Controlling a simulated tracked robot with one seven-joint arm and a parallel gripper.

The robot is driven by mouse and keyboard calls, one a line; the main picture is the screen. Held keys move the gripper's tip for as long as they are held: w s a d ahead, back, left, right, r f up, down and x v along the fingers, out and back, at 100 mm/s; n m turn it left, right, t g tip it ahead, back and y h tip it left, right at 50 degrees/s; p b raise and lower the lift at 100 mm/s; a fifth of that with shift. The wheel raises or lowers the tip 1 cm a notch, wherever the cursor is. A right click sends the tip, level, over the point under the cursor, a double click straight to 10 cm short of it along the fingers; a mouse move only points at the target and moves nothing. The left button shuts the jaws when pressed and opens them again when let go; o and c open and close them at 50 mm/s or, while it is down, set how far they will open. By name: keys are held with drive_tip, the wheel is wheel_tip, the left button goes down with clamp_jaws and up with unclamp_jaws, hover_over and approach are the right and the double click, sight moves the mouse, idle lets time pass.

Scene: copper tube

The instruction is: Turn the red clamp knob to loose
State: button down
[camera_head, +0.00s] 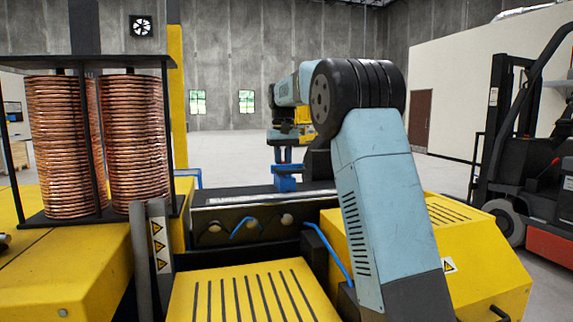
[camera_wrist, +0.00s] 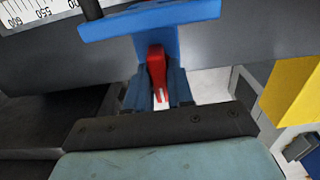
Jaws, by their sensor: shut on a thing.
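The red clamp knob (camera_wrist: 156,68) is in the upper middle of the wrist view, just below a blue clamp body (camera_wrist: 150,18). My gripper (camera_wrist: 157,88) has one blue finger on each side of the knob and is shut on it. The knob's lower part shows as a narrow red piece between the fingers. In the head view the blue clamp (camera_head: 285,184) sits on the machine's dark top, with my gripper reaching down over it. The red knob cannot be made out there.
A scale with numbers (camera_wrist: 35,12) lies beside the clamp. In the head view, copper coils (camera_head: 135,140) stand in a rack at left. Blue bent tubes (camera_head: 328,250) and yellow machine covers (camera_head: 255,295) are in front. A forklift (camera_head: 530,150) stands at right.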

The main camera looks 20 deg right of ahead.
sight(283, 161)
drive_tip(key=shift+f, duration=0.1)
drive_tip(key=c, duration=1.1)
unclamp_jaws()
drive_tip(key=shift+s, duration=0.1)
drive_tip(key=shift+r, duration=0.2)
wheel_tip(283, 161, up, 13)
drive_tip(key=shift+r, duration=0.2)
